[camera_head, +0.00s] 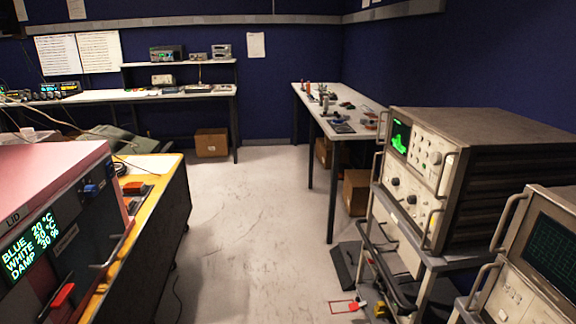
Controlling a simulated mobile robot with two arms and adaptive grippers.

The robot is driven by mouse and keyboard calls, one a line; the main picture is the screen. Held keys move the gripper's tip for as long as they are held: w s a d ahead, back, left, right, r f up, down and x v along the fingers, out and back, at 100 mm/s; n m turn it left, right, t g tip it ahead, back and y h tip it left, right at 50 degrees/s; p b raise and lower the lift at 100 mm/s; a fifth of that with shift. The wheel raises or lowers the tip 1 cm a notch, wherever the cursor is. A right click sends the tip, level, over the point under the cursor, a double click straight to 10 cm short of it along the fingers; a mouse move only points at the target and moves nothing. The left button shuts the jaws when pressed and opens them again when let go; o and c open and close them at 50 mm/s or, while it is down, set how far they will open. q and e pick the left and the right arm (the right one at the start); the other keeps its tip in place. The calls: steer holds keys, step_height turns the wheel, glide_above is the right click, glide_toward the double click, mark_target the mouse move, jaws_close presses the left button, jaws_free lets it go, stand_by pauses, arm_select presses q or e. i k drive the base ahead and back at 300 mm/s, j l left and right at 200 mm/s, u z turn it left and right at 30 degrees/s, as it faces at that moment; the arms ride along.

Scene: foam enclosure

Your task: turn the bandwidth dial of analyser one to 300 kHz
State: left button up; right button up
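Two bench instruments stand at the right. One analyser (425,172) has a small lit green screen (401,137), several knobs and a front handle, and sits on a wheeled cart (392,245). Two dark dials (403,190) show on its lower front panel. The second instrument (520,290), at the lower right corner, has a dark screen with a faint green trace and is cut off by the picture edge. I cannot read which is analyser one, nor any dial's label or setting. Neither of my grippers is in view.
At the left stands a box with a pink lid (45,165) and a green readout (30,248), beside a yellow-topped bench (150,168). Between it and the cart is open floor (240,230). A dark flat object (345,266) and a red-outlined floor mark (345,306) lie near the cart.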

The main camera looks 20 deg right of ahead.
mark_target(412, 199)
steer(key=z, duration=0.4)
steer(key=i+z, duration=0.1)
steer(key=z, duration=0.7)
steer(key=i+z, duration=0.1)
steer(key=z, duration=0.3)
